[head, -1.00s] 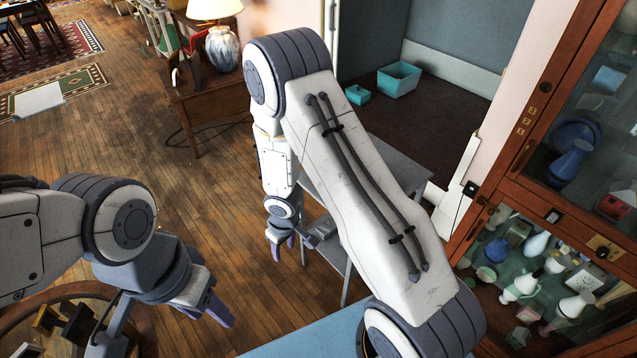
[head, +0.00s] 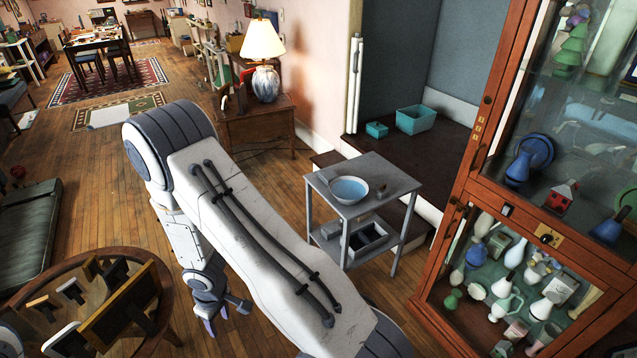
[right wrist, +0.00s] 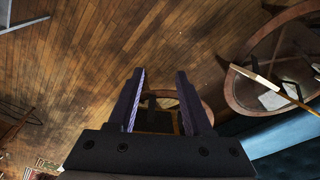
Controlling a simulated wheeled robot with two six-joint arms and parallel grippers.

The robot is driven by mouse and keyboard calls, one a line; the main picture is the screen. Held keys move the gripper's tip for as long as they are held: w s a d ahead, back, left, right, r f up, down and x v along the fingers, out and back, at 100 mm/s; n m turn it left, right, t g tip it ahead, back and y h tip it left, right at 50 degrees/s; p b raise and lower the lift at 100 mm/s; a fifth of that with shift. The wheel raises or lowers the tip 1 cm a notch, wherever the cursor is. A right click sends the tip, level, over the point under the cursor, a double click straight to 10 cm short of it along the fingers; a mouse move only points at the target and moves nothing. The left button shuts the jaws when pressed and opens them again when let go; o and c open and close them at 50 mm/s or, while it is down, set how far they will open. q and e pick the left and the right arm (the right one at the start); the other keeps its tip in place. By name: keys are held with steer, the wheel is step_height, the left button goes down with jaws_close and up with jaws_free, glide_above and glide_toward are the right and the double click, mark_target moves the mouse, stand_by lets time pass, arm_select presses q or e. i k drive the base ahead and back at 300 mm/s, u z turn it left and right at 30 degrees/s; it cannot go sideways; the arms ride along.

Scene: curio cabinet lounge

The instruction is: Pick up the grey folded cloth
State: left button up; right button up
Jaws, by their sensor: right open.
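I cannot make out the grey folded cloth for certain in either view. A small grey item (head: 330,230) lies on the lower shelf of the grey cart (head: 352,211), too small to identify. My right gripper (head: 216,322) hangs low over the wooden floor, left of the cart and apart from it, partly hidden by my arm. In the right wrist view my right gripper (right wrist: 161,82) is open and empty, with its two purple-edged fingers apart. My left gripper is not in view.
A white bowl with blue inside (head: 348,189) stands on the cart's top. A round wooden table (head: 60,265) with several frames is at lower left. The glass cabinet (head: 440,275) is at right. A lamp (head: 264,45) stands on a wooden desk (head: 258,127). Floor between is clear.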

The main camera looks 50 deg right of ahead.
mark_target(326, 174)
steer(key=z, duration=0.65)
steer(key=i, duration=0.7)
steer(key=z, duration=0.9)
steer(key=i, duration=1.55)
steer(key=u, duration=0.3)
